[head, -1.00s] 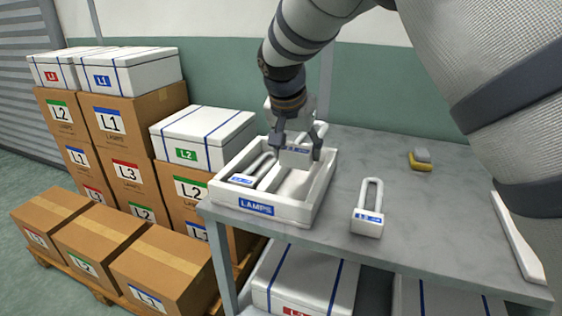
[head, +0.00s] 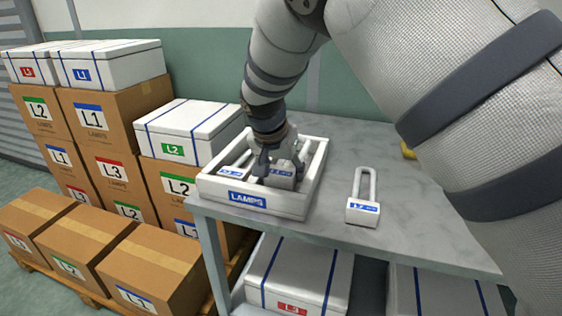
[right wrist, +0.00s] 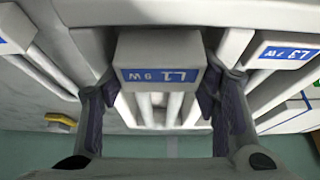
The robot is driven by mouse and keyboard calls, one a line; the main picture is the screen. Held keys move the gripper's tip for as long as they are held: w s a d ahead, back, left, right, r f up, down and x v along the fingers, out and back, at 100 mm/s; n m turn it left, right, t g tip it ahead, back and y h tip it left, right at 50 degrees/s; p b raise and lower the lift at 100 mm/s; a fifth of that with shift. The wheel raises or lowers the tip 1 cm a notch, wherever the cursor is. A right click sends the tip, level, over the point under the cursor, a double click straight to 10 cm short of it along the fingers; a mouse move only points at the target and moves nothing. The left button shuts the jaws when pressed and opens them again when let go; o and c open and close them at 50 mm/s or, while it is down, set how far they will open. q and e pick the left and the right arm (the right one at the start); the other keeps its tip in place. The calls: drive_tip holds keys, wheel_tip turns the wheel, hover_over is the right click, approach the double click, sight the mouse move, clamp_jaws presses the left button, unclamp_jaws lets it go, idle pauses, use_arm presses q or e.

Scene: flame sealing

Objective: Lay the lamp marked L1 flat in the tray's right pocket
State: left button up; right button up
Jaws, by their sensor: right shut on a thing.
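The lamp marked L1 (right wrist: 160,72) has a white block base with a blue label and pale tubes. My right gripper (head: 281,165) is shut on its base, one finger on each side. In the head view the lamp (head: 280,181) is low in the right pocket of the white LAMPS tray (head: 245,204), partly hidden by my gripper. I cannot tell whether it touches the pocket floor. A lamp marked L3 (right wrist: 287,52) lies in the left pocket and also shows in the head view (head: 235,172). My left gripper is not in view.
Another lamp (head: 362,212) with a blue label lies on the grey table (head: 430,240), right of the tray. A yellow item (head: 407,151) is partly hidden behind my right arm. Boxes (head: 110,130) are stacked left of the table.

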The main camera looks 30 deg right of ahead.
drive_tip(key=o, duration=1.3)
drive_tip(key=shift+o, duration=0.2)
drive_tip(key=shift+c, duration=1.7)
drive_tip(key=shift+f, duration=0.1)
drive_tip(key=shift+f, duration=0.1)
